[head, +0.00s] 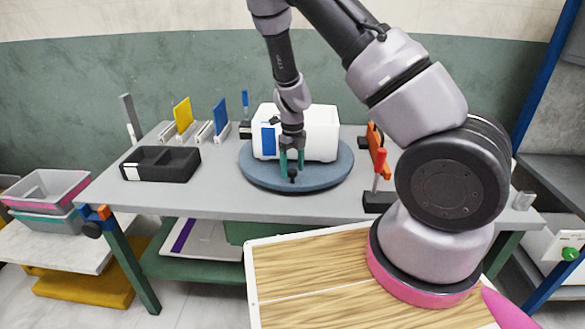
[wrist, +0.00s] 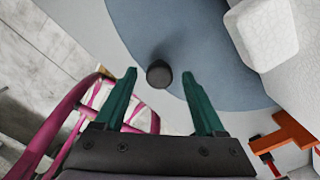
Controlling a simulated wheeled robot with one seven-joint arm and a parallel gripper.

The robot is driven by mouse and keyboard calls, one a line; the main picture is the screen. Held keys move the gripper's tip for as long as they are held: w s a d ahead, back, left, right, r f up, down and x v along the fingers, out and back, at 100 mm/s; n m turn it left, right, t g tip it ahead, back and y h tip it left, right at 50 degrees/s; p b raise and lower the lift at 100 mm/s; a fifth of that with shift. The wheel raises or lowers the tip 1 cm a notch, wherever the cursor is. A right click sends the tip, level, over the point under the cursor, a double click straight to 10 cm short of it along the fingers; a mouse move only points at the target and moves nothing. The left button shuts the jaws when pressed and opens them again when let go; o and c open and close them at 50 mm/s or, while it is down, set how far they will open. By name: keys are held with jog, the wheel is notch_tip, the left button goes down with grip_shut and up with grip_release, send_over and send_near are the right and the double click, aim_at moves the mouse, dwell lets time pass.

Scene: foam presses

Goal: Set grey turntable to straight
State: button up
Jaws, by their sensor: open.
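The turntable (head: 258,174) is a round blue-grey disc on the grey table. A white block-shaped body (head: 322,130) with a blue panel (head: 268,141) stands on it. A dark round knob (head: 292,174) sits at the disc's front edge. My gripper (head: 291,162) points down over the front of the disc, with green fingers open. In the wrist view the disc (wrist: 205,45) fills the upper middle, and the knob (wrist: 159,74) appears between the fingertips with a gap on both sides. I cannot tell how far the fingertips are above the disc.
An orange fixture (head: 378,150) stands close to the disc's right side. A red-handled tool on a dark base (head: 378,203) is at the front right. Yellow and blue upright panels stand behind.

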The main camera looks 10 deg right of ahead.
notch_tip(320, 180, up, 11)
jog(key=shift+f, duration=0.15)
dwell(0.4)
jog(key=s+d+r+n+t+y, duration=0.1)
jog(key=s+r+n, duration=0.25)
jog(key=r, duration=0.35)
jog(key=s+d+r+n+t+y, duration=0.1)
jog(key=s+r+n+y, duration=0.1)
jog(key=r+n, duration=0.4)
jog(key=s+d+r+n+t+y, duration=0.1)
jog(key=s+d+r+n, duration=0.2)
jog(key=r, duration=0.5)
jog(key=s+d+r+n+t+h, duration=0.2)
jog(key=s+d+r+n+t, duration=0.1)
jog(key=s+r+n, duration=0.7)
jog(key=s+n+t, duration=0.1)
jog(key=s+n, duration=0.2)
jog(key=shift+s+n, duration=0.2)
jog(key=shift+n, duration=0.15)
